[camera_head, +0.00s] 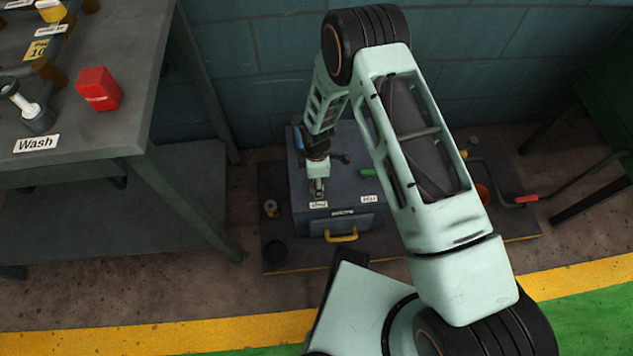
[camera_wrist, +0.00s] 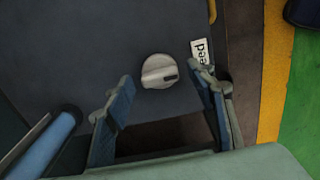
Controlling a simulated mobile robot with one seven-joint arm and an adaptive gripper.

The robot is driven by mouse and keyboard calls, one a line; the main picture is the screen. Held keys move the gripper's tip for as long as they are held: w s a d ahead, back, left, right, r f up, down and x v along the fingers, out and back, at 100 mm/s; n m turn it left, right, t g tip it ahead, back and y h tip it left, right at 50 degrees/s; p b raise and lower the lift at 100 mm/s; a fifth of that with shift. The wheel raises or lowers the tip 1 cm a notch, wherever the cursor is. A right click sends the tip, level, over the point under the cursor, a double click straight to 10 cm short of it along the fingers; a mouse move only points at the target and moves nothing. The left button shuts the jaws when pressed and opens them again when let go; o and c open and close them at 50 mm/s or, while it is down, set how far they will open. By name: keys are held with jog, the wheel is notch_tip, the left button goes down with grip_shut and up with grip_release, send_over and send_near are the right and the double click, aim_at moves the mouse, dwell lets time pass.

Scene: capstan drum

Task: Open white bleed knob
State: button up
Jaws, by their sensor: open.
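The white bleed knob (camera_wrist: 158,71) is a round, off-white dial with a raised grip bar and a dark mark at its right end. It sits on the dark top of a box (camera_head: 360,172). A white label ending in "eed" (camera_wrist: 202,50) lies to its right in the wrist view, partly covered by a finger. My gripper (camera_wrist: 165,82) is open, with one finger left and one right of the knob, apart from it in the picture.
A yellow handle (camera_head: 341,236) is on the box's front. A blue cylinder (camera_wrist: 42,148) is at the wrist view's lower left. A grey table (camera_head: 150,120) with a red block (camera_head: 99,89) stands left. A red-gripped lever (camera_head: 525,199) is on the right.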

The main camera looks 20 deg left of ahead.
jog(key=shift+c, duration=0.7)
jog(key=c, duration=1)
jog(key=shift+m, duration=0.3)
jog(key=m+b, duration=0.1)
jog(key=m, duration=0.3)
jog(key=shift+b, duration=0.4)
jog(key=m+b, duration=0.1)
jog(key=m, duration=0.3)
jog(key=shift+m, duration=0.4)
jog(key=m+b, duration=0.1)
jog(key=m, duration=0.3)
jog(key=shift+m, duration=2.2)
